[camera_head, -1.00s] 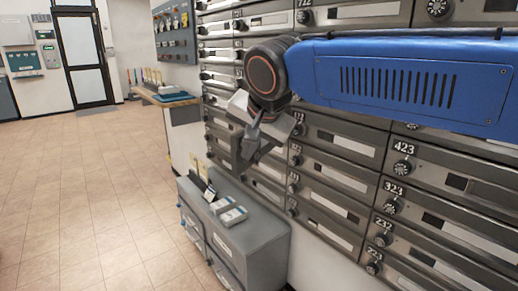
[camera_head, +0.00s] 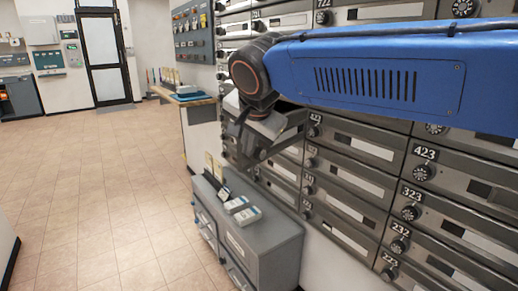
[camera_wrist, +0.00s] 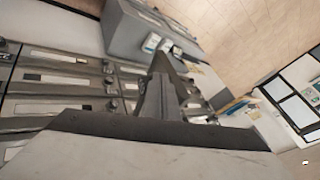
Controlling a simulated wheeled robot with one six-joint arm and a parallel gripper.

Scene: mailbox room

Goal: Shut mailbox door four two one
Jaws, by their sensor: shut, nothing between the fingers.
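A wall of grey metal mailboxes (camera_head: 352,187) with numbered doors and round black dials fills the right side of the head view. I can read 423 on a door (camera_head: 463,178) at the right. I cannot pick out door 421; my arm and gripper cover part of the wall to the left of that. My gripper (camera_head: 247,152) is in front of the mailboxes, angled downward and shut, with nothing held. Its fingers (camera_wrist: 166,85) also show in the wrist view, pointing away past the mailbox fronts (camera_wrist: 60,85). Whether they touch a door I cannot tell.
A low grey cabinet (camera_head: 263,243) with small boxes (camera_head: 241,209) on top stands below my gripper, against the wall. A counter (camera_head: 193,101) juts out farther back. The tiled floor (camera_head: 95,185) at left is open, with a dark-framed door (camera_head: 103,60) beyond.

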